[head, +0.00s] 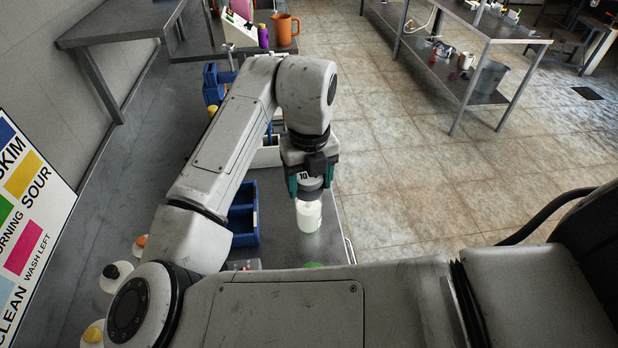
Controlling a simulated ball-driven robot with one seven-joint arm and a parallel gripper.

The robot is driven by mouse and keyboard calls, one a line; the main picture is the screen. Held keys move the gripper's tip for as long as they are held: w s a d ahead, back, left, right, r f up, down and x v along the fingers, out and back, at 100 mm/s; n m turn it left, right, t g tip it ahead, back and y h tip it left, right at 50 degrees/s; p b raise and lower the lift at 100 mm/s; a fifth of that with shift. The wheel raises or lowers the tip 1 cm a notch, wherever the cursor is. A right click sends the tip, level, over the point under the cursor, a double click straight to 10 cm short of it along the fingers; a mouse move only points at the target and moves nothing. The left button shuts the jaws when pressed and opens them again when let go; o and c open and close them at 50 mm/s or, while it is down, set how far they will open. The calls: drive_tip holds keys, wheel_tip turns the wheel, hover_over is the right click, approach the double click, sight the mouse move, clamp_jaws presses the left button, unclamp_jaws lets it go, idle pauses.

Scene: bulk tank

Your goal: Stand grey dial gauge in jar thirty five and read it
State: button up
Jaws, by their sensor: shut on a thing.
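My gripper (308,186), with green fingers, points down over the bench near its right edge. It is shut on a dark grey round thing (312,184), which looks like the grey dial gauge. A small white tag marked 10 shows just above it. A jar with white contents (309,217) stands upright directly under the gripper. The gripper hides the jar's top, so I cannot tell whether the grey thing touches it or has a stem inside. No number is readable on the jar, and no dial reading can be made out.
A blue bin (244,215) stands left of the jar. White bottles with black (111,271) and yellow (95,334) caps stand at the lower left, near a sign board (30,225). An orange jug (285,30) and purple bottle (263,36) stand at the back.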

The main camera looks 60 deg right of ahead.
drive_tip(key=shift+f+b, duration=1.15)
drive_tip(key=shift+f, duration=0.45)
drive_tip(key=o, duration=1.1)
wheel_tip(320, 180, up, 11)
drive_tip(key=shift+f, duration=0.1)
drive_tip(key=shift+s, duration=0.1)
